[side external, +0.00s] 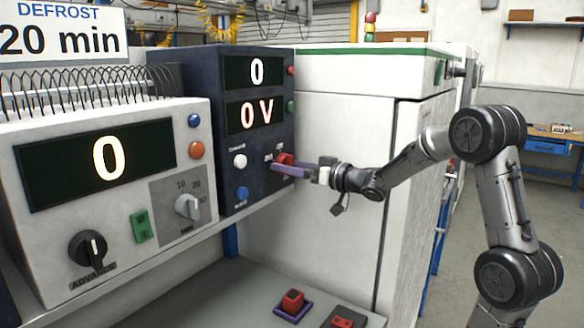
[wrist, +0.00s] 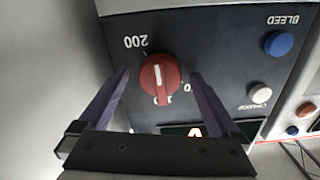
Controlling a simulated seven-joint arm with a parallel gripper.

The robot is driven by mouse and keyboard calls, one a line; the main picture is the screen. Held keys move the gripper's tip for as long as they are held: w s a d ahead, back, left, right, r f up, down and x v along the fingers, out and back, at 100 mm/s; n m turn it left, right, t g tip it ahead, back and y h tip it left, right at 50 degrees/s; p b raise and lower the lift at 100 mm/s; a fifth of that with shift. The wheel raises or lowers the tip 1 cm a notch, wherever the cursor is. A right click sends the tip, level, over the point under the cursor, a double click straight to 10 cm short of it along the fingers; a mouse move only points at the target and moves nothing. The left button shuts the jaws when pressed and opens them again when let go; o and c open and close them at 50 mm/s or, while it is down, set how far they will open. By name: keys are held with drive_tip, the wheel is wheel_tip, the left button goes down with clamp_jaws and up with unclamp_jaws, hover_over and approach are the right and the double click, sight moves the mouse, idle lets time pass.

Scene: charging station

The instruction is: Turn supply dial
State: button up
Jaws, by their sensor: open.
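The red supply dial (wrist: 160,80) sits on the dark panel of the supply unit (side external: 258,187). In the wrist view, which shows the panel upside down, a white pointer line runs down its face and a "200" mark is beside it; other marks are partly hidden. The dial also shows in the side view (side external: 286,158), partly behind the fingers. My gripper (wrist: 160,75) is open, with one purple finger on each side of the dial and visible gaps to both. In the side view my gripper (side external: 275,166) reaches the panel from the right. The unit's displays (side external: 255,115) read 0 and 0 V.
A light-grey unit (side external: 105,215) with an ADVANCE knob stands further left. A white cabinet (side external: 345,140) rises close behind my gripper.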

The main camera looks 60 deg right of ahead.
drive_tip(key=c, duration=1.4)
drive_tip(key=shift+o, duration=0.2)
drive_tip(key=n, duration=0.5)
drive_tip(key=shift+n, duration=0.3)
drive_tip(key=n, duration=0.5)
drive_tip(key=o, duration=1.4)
drive_tip(key=shift+c, duration=0.2)
